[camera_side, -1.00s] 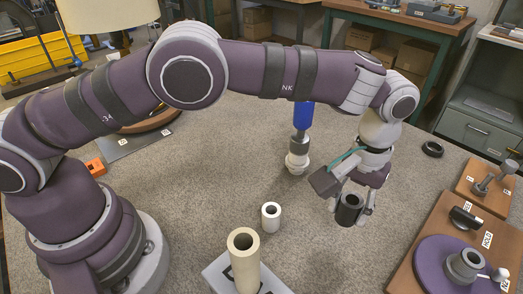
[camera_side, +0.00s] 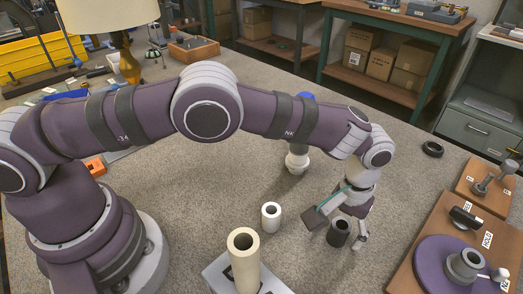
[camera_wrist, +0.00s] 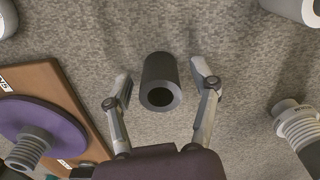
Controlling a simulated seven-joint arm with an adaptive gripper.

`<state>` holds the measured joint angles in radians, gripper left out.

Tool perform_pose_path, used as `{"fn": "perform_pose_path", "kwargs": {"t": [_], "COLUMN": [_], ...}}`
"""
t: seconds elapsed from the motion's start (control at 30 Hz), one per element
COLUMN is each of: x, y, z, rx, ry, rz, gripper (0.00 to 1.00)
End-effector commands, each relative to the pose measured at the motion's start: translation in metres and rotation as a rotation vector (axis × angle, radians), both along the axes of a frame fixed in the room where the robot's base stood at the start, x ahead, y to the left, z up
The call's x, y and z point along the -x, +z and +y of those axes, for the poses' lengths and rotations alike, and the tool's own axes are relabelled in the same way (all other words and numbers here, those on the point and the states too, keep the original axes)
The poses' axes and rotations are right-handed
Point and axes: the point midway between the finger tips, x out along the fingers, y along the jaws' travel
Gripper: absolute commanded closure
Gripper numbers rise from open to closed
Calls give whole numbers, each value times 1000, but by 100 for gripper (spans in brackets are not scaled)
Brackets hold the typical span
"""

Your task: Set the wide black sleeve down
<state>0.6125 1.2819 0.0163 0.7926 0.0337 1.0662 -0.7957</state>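The wide black sleeve (camera_side: 339,233) stands upright on the grey table, with its open bore facing up. It also shows in the wrist view (camera_wrist: 160,83), in the middle between my two fingers. My gripper (camera_side: 345,230) is low at the table, around the sleeve. In the wrist view my gripper (camera_wrist: 163,84) is open, with a narrow gap between each finger and the sleeve's side. The sleeve's far side is hidden in both views.
A small white sleeve (camera_side: 271,216) and a tall cream tube (camera_side: 243,262) stand left of it. A blue-topped white part (camera_side: 297,160) stands behind. A board with a purple disc (camera_side: 436,266) lies right. A black ring (camera_side: 432,149) lies at the back right.

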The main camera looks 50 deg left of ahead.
Motion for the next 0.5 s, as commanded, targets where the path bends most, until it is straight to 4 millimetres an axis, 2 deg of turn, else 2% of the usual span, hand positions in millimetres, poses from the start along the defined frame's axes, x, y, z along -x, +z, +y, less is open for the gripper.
{"fn": "perform_pose_path", "kwargs": {"t": [0.27,0.37,0.5], "x": [0,-1,-1], "y": [7,25,62], "z": [0,-1,-1], "rx": [1,2,4], "ry": [0,0,-1], "rz": [-1,-3,-6], "gripper": [40,40,40]}}
